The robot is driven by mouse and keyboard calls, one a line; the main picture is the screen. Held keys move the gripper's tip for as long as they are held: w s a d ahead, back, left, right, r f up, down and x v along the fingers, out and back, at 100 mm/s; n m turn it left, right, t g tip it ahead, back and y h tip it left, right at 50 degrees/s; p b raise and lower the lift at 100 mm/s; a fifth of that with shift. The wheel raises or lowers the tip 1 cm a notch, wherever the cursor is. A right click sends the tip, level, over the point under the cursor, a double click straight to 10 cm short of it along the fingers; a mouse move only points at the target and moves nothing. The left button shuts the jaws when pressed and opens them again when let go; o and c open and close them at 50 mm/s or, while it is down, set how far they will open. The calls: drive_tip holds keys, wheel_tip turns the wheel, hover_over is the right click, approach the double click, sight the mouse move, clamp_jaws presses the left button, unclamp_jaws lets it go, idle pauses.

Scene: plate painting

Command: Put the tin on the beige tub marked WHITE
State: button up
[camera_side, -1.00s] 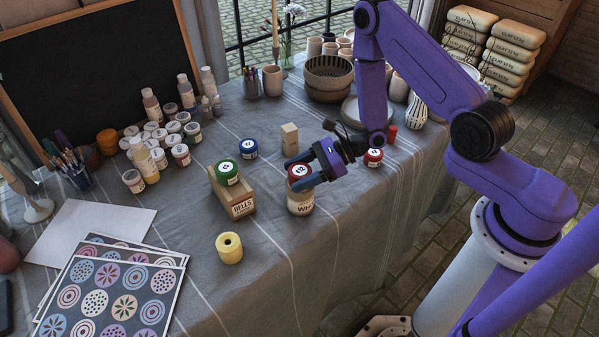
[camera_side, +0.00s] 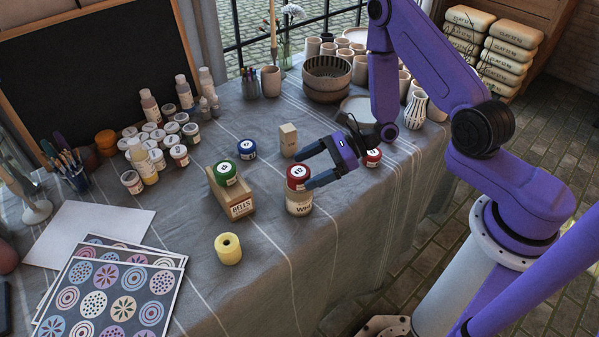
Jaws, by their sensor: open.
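A red tin (camera_side: 297,176) with a white numbered lid stands upright on top of the beige tub (camera_side: 299,203), whose label shows the letters "WH". My gripper (camera_side: 302,168) is open, with its two blue fingers pointing left. One finger is behind the red tin and the other is at its right front side. I cannot tell whether either finger touches the tin.
A green tin (camera_side: 226,173) sits on a wooden box (camera_side: 232,199) marked BELLS. A blue tin (camera_side: 246,149), a wooden block (camera_side: 288,139), another red tin (camera_side: 372,157) and a yellow roll (camera_side: 228,248) stand nearby. The cloth in front of the tub is clear.

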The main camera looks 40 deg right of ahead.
drive_tip(key=v, duration=0.9)
drive_tip(key=s+a+r+n+g+h, duration=0.1)
drive_tip(key=s+a+r+n+g, duration=0.6)
drive_tip(key=s+n+g, duration=0.55)
drive_tip(key=s+d+r+n+t+h, duration=0.2)
drive_tip(key=s+r+n+t+h, duration=0.1)
drive_tip(key=n, duration=0.8)
drive_tip(key=s+d+r+n+t+h, duration=0.2)
drive_tip(key=s+r+n+h, duration=0.3)
drive_tip(key=n, duration=0.7)
drive_tip(key=s+t+h, duration=0.1)
drive_tip(key=h, duration=0.1)
drive_tip(key=shift+d+h, duration=0.4)
